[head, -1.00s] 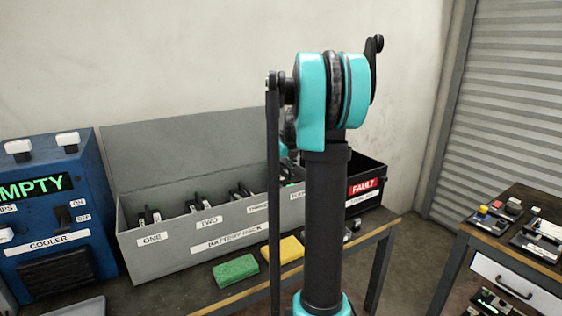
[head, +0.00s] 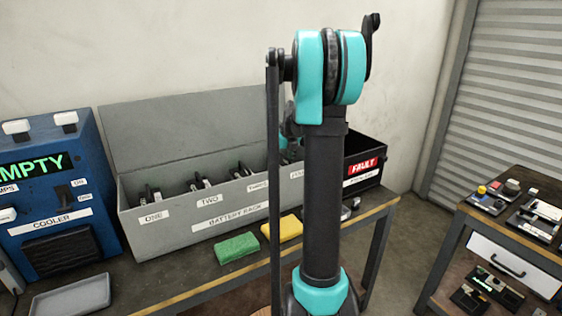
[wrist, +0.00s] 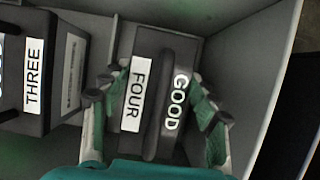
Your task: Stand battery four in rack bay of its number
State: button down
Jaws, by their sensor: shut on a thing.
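Battery four (wrist: 137,94) is a dark block with a FOUR label, a GOOD label and a handle on top. In the wrist view it is inside the grey battery rack, beside the battery marked THREE (wrist: 33,76). My gripper (wrist: 158,97) is shut on battery four, a finger on each side. The battery's lower end is hidden, so I cannot tell whether it touches the bay floor. In the head view the battery rack (head: 222,214) stands on the bench; my arm hides its fourth bay and most of my gripper.
A black FAULT bin (head: 362,180) adjoins the rack's right end. A blue cooler (head: 50,206) showing EMPTY stands left. Green (head: 237,247) and yellow (head: 282,229) sponges and a grey tray (head: 70,296) lie in front. A second bench (head: 510,262) stands right.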

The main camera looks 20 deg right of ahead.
jog(key=shift+c, duration=2.3)
grip_release()
jog(key=v, duration=1.2)
jog(key=shift+r, duration=0.1)
